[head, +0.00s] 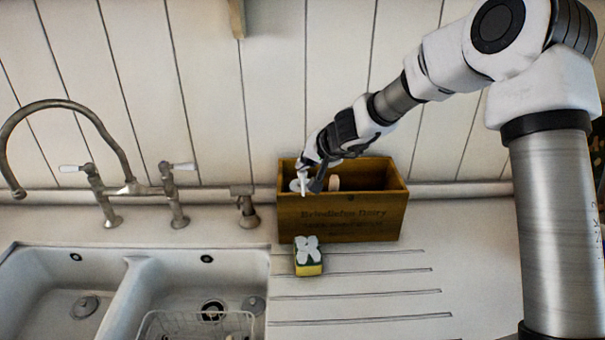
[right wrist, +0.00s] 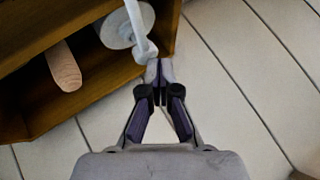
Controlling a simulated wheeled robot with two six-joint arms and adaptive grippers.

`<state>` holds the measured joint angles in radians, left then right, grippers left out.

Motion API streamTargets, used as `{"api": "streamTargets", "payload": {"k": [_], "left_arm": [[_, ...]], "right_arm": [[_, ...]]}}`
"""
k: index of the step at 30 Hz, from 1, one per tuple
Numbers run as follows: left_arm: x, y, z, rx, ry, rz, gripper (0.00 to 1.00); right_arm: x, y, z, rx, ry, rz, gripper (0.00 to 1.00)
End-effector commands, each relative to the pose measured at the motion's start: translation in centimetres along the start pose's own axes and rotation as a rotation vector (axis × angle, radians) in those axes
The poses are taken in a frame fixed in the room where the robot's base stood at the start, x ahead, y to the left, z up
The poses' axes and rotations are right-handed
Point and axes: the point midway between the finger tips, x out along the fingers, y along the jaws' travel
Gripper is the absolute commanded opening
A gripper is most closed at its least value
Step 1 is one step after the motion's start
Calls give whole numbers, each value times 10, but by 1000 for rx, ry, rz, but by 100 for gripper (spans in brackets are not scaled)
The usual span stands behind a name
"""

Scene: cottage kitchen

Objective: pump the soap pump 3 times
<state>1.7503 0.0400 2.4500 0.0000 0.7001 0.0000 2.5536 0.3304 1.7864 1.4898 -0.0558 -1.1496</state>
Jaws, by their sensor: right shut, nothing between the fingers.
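The white soap pump (head: 296,185) stands inside the left end of a wooden crate (head: 340,222), its lower part hidden by the crate's front wall. In the right wrist view the pump's round white body (right wrist: 115,30) and its slim white head and spout show. My right gripper (head: 308,178) is shut and empty at the pump's head. In the right wrist view its fingertips (right wrist: 158,72) are right by the end of the spout; I cannot tell whether they touch it. My left gripper is not in view.
A wooden handle (right wrist: 63,66) stands in the crate beside the pump. A yellow and green sponge (head: 308,268) with a white item on top lies before the crate. A double sink (head: 136,290) with a bridge tap (head: 130,188) is left.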

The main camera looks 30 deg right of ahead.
Motion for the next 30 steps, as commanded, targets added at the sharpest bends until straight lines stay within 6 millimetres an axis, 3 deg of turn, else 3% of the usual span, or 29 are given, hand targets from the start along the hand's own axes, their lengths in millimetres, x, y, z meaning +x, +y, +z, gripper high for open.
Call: {"api": "streamTargets", "payload": {"k": [5,19,30], "left_arm": [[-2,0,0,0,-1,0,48],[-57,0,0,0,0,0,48],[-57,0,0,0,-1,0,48]], "right_arm": [[-2,-1,-1,0,0,0,0],[-41,-30,-30,0,0,0,0],[-41,-30,-30,-1,0,0,0]]}}
